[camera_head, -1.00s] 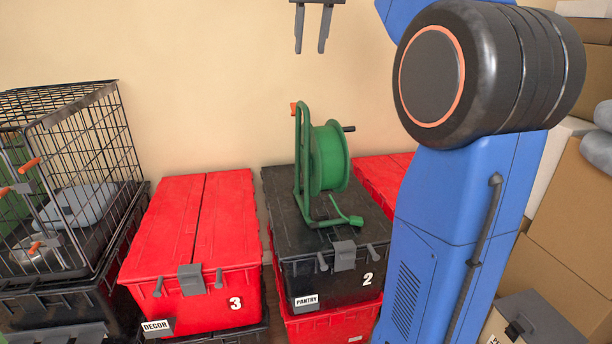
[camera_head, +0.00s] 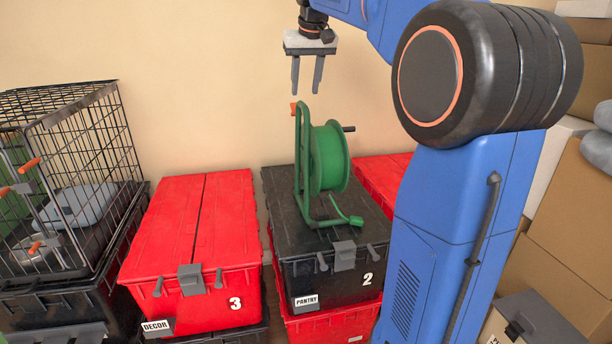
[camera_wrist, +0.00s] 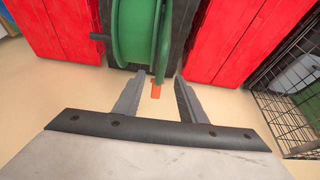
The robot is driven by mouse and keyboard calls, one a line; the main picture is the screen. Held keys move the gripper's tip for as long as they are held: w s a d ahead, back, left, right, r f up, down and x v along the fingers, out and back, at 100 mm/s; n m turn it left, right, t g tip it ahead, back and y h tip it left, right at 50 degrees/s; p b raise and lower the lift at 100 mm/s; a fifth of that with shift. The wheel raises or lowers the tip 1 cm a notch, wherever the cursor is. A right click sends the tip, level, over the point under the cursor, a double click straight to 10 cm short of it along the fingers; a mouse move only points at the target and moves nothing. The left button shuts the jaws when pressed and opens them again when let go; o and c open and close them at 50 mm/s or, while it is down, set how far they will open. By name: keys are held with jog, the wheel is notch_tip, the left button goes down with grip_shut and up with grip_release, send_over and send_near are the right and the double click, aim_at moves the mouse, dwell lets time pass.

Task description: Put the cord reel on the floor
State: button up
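The green cord reel (camera_head: 328,160) stands upright on the black tote (camera_head: 327,266) marked 2 and PANTRY. Its frame has an orange grip at the top left, and a green plug end lies on the lid. My gripper (camera_head: 305,92) is open and empty, pointing down just above the top of the reel's frame. In the wrist view the reel (camera_wrist: 138,32) shows ahead of my gripper (camera_wrist: 157,84), with the orange grip between the finger lines but apart from them. The floor is mostly hidden by the totes in the head view.
A red tote (camera_head: 193,240) marked 3 and DECOR stands left of the black one. A wire crate (camera_head: 75,165) sits on dark totes at far left. A red tote (camera_head: 335,322) lies beneath the black one. Cardboard boxes (camera_head: 566,225) fill the right side.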

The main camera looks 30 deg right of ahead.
aim_at(303, 103)
jog(key=x, duration=0.5)
jog(key=shift+a+r, duration=0.1)
grip_shut()
dwell(1.2)
jog(key=shift+r, duration=0.15)
